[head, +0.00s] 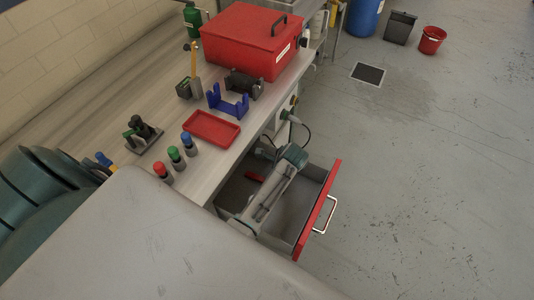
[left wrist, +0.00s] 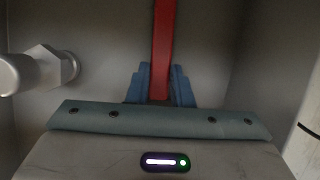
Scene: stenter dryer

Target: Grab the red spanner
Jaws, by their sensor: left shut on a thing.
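The red spanner shows in the left wrist view (left wrist: 163,45) as a flat red bar running up from between my left gripper's blue fingers. My left gripper (left wrist: 160,88) is shut on it, with a finger on each side. In the head view a small red part of the spanner (head: 254,177) shows inside the open drawer (head: 318,212), beside my arm. My arm reaches down into the drawer and hides much of its inside. The spanner's far end is cut off in the wrist view. My right gripper is not in view.
A grey metal piece with a hexagonal part (left wrist: 45,68) lies left of the fingers. The drawer walls stand close on both sides. On the bench above are a red toolbox (head: 252,40), a red tray (head: 211,128) and a blue holder (head: 228,103).

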